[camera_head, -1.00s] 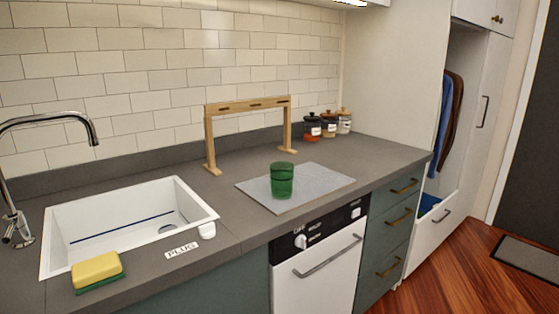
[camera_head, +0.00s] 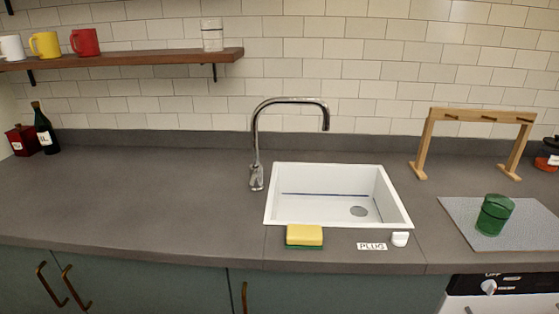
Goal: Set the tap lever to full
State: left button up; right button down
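The chrome tap (camera_head: 256,140) stands at the back left of the white sink (camera_head: 392,198), its spout arching to the right over the basin. The tap lever (camera_head: 257,178) is on the tap's base; it is small and its exact setting cannot be told. No water is seen coming from the spout. Neither of my grippers is in view.
A yellow and green sponge (camera_head: 304,235), a PLUG label (camera_head: 372,246) and a white plug (camera_head: 400,239) lie along the sink's front. A green cup (camera_head: 494,214) stands on a grey mat (camera_head: 465,222); a wooden rack (camera_head: 480,115) is behind.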

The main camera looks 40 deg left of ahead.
aim_at(254, 172)
jog(key=u, duration=1.3)
